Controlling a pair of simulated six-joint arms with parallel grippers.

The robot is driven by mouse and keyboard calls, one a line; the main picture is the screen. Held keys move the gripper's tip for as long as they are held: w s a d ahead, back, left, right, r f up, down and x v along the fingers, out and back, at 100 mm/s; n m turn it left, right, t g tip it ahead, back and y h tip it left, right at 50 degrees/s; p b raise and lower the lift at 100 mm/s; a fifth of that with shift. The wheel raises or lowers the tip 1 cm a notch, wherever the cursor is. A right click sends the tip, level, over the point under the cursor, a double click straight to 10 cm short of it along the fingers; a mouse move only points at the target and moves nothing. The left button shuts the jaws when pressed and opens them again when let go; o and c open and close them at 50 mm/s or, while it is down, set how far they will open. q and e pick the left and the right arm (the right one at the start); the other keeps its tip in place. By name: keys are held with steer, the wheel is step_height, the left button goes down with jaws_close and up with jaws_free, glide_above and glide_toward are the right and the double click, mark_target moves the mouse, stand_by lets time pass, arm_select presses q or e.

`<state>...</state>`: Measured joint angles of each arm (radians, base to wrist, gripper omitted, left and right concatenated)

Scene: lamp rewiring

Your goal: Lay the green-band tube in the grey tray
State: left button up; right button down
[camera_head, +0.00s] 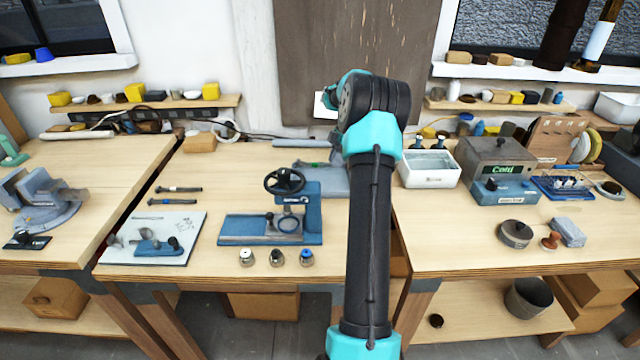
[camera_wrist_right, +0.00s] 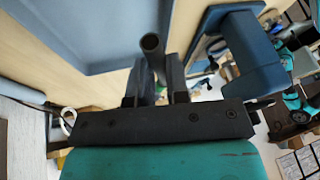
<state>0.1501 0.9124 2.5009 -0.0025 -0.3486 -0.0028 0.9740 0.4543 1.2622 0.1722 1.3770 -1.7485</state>
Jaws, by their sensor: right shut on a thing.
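The grey tray (camera_head: 333,183) lies flat on the bench behind the blue press, its right side hidden behind my right arm. It fills the upper left of the right wrist view (camera_wrist_right: 85,40). My right gripper (camera_wrist_right: 158,74) is shut on a dark tube (camera_wrist_right: 151,43), whose round end faces the camera near the tray's edge. In the head view a thin tube with a green part (camera_head: 309,164) shows at the tray, left of my arm. My right fingers are hidden there. Whether the tube touches the tray I cannot tell. My left gripper is not in view.
The blue press (camera_head: 268,228) with a black handwheel stands in front of the tray; its frame is close in the wrist view (camera_wrist_right: 252,55). Two dark tubes (camera_head: 178,189) lie to the left. Several small jars (camera_head: 277,258) line the front edge. A white bin (camera_head: 430,180) stands right.

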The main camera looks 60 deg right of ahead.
glide_above(335, 187)
steer(key=a, duration=0.1)
steer(key=shift+s+a+f, duration=0.1)
steer(key=shift+s+f, duration=0.05)
steer(key=shift+f, duration=1.4)
steer(key=shift+s+a+f, duration=0.1)
steer(key=shift+s+f, duration=0.05)
steer(key=shift+f, duration=1.4)
steer(key=shift+f, duration=1.9)
steer(key=shift+f, duration=0.2)
steer(key=shift+a+f, duration=0.1)
steer(key=shift+f, duration=0.3)
steer(key=c, duration=1.2)
jaws_free()
steer(key=shift+s+f, duration=0.1)
steer(key=shift+o, duration=0.5)
steer(key=shift+r, duration=0.65)
steer(key=v, duration=1.2)
